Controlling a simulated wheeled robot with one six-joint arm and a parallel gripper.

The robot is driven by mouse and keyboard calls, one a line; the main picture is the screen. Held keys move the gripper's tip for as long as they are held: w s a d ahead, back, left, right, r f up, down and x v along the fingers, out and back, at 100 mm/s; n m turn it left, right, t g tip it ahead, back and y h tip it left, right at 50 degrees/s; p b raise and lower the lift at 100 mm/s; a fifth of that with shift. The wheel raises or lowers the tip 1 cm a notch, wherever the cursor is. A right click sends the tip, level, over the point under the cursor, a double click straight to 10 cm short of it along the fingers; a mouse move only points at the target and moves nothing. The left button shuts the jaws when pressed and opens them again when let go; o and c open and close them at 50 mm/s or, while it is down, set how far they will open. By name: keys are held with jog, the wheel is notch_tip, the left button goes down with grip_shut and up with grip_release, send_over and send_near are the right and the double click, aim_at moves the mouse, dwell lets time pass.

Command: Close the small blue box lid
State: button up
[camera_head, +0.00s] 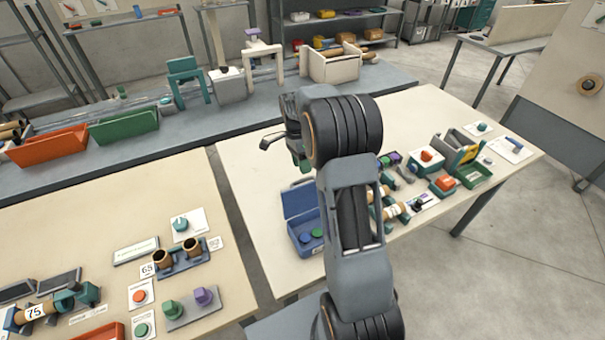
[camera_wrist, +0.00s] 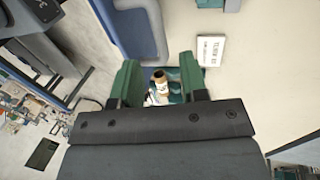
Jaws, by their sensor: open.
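The small blue box (camera_head: 305,246) stands on the right-hand table, left of my arm, with a blue and a green round piece inside. Its blue lid (camera_head: 299,200) is open, raised at the back of the box. My arm hides part of the box's right side. My gripper (camera_head: 303,164) is above and behind the lid in the head view, apart from it as far as I can tell. In the wrist view, my gripper (camera_wrist: 160,82) has its two green fingers spread, with nothing held. A blue curved form shows beyond the left finger; I cannot tell which part of the box it is.
Right of my arm, a green tray (camera_head: 474,176), an orange-topped block (camera_head: 445,183) and several small parts crowd the table. A gap separates it from the left table, where a black-and-brown two-cup holder (camera_head: 178,260) stands. The table's back middle is clear.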

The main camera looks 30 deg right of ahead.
aim_at(305, 193)
jog(key=shift+x, duration=2.1)
jog(key=shift+c, duration=0.2)
grip_shut()
jog(key=shift+a, duration=0.15)
